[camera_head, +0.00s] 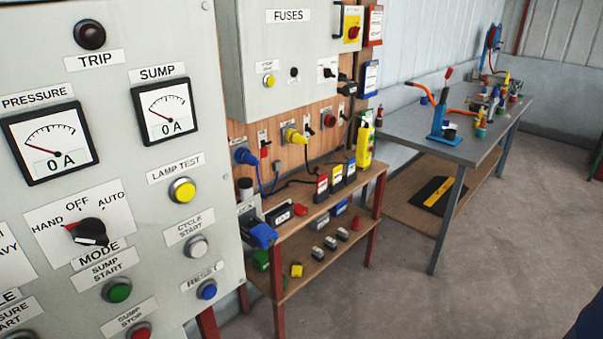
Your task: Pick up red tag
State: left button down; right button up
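A small red and white block (321,188) stands upright on the top of the wooden bench (340,200). It is at the left end of a row with a yellow and white block (336,175) and a blue and white one (350,169). A small red piece (300,210) lies on the bench top nearer to me. I cannot tell which of these red things is the tag. Neither of my grippers is in view.
A grey control panel (130,215) with dials and buttons fills the left foreground. A fuse cabinet (290,60) hangs above the bench. The bench's lower shelf (300,275) holds several small blocks. A grey metal table (400,122) with tools stands behind at right.

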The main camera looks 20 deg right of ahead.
aim_at(322, 180)
jog(key=i+l+u, duration=0.1)
jog(key=l, duration=0.25)
jog(key=i+l+u, duration=0.15)
jog(key=i+l, duration=0.15)
jog(key=i+l+u, duration=0.1)
jog(key=l, duration=0.3)
jog(key=i+l+u, duration=0.15)
jog(key=l, duration=0.25)
jog(key=i+l+u, duration=0.1)
jog(key=i+l, duration=0.15)
jog(key=l, duration=0.15)
jog(key=l+u, duration=0.2)
jog(key=l, duration=1.3)
jog(key=i, duration=0.1)
